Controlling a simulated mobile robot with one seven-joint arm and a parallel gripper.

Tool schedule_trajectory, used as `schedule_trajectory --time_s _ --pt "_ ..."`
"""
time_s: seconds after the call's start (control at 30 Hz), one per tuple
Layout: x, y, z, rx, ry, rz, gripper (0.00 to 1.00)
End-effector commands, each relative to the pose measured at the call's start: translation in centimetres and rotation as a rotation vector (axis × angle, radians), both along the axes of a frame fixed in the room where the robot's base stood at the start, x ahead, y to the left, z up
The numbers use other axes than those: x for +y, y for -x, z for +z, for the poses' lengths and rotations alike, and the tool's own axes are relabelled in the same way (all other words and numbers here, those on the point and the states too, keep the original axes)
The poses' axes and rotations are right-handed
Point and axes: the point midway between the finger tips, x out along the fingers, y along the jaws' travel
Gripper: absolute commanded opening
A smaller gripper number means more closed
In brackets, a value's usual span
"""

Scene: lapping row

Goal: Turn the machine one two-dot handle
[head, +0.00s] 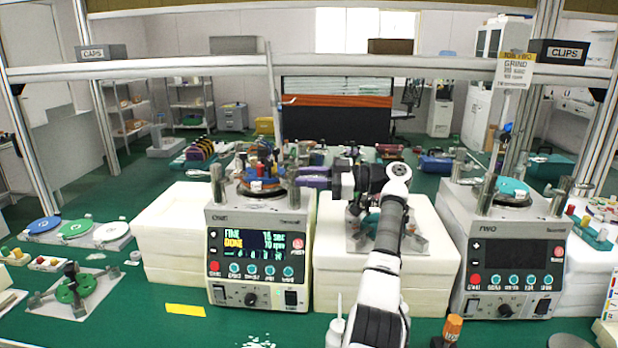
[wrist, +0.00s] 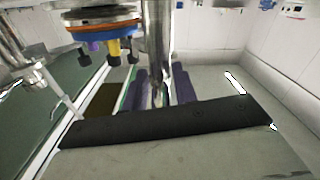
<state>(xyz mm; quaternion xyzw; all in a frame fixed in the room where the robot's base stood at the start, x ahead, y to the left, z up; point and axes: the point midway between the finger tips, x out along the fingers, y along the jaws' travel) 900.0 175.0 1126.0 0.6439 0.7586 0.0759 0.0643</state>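Machine one (head: 255,240) is a grey box with a lit display and red and teal buttons, at the centre left of the head view. On top, a round carrier (head: 262,183) with blue and orange parts sits between metal posts. It also shows in the wrist view (wrist: 95,27), with purple, yellow and black knobs. My gripper (head: 305,177) has purple fingers and is at the right metal post (head: 291,172). In the wrist view the fingers (wrist: 160,90) stand apart on either side of an upright metal post (wrist: 157,45); contact is unclear. I cannot make out dots on any handle.
Machine two (head: 510,250), with a dark display, stands to the right. White blocks (head: 335,270) lie between the machines. A green fixture (head: 75,287) and coloured discs (head: 42,228) are at the left. An orange-capped bottle (head: 453,328) stands near the front. A yellow strip (head: 185,310) lies on the green table.

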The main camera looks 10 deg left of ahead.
Motion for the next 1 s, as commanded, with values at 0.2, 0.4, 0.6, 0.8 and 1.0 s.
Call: schedule_trajectory --time_s 0.2,0.4,0.6,0.8,1.0 --pt "0.1 0.0 0.0 0.001 0.000 0.001 0.37" --pt "-0.5 -0.1 -0.1 0.003 0.000 -0.001 0.37" --pt "-3.5 -0.6 -0.1 0.003 0.001 -0.003 0.37" --pt "-6.2 -1.0 0.0 0.003 0.001 0.000 0.37" --pt "-7.2 -1.2 0.0 0.001 0.000 0.001 0.37"
